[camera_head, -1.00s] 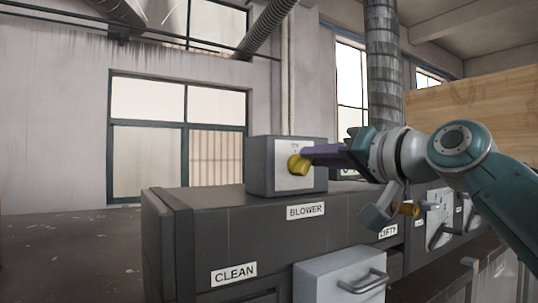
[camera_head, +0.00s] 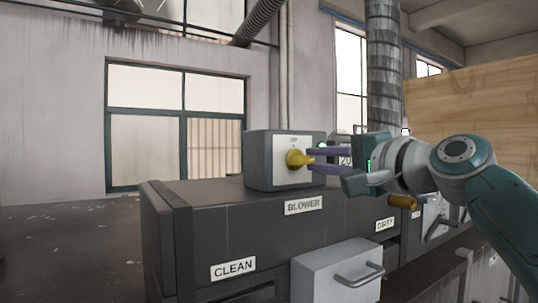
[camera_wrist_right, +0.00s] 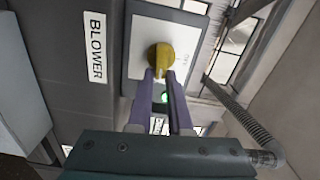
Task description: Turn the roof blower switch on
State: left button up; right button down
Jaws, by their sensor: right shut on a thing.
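The blower switch is a yellow knob (camera_head: 297,158) on the pale front plate of a grey box (camera_head: 262,162). The box stands on a dark machine above a BLOWER label (camera_head: 303,205). My right gripper (camera_head: 312,159) reaches in from the right, and its purple fingers are shut on the knob, one above the other. In the right wrist view the fingertips (camera_wrist_right: 161,76) meet the yellow knob (camera_wrist_right: 161,55). Part of the knob's grip is hidden between the fingers. The lettering on the plate is too small to read. My left gripper is out of view.
The dark machine (camera_head: 230,222) carries CLEAN (camera_head: 233,268) and DIRTY (camera_head: 385,224) labels. A grey drawer with a handle (camera_head: 358,277) juts out below the switch box. A ribbed duct (camera_head: 384,70) rises behind my right arm. The space left of the box is clear.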

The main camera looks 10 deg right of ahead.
jog(key=shift+f+m, duration=0.1)
jog(key=shift+m, duration=0.5)
jog(key=c, duration=0.8)
grip_release()
jog(key=shift+c, duration=0.2)
jog(key=b+v, duration=0.6)
jog(key=v, duration=0.4)
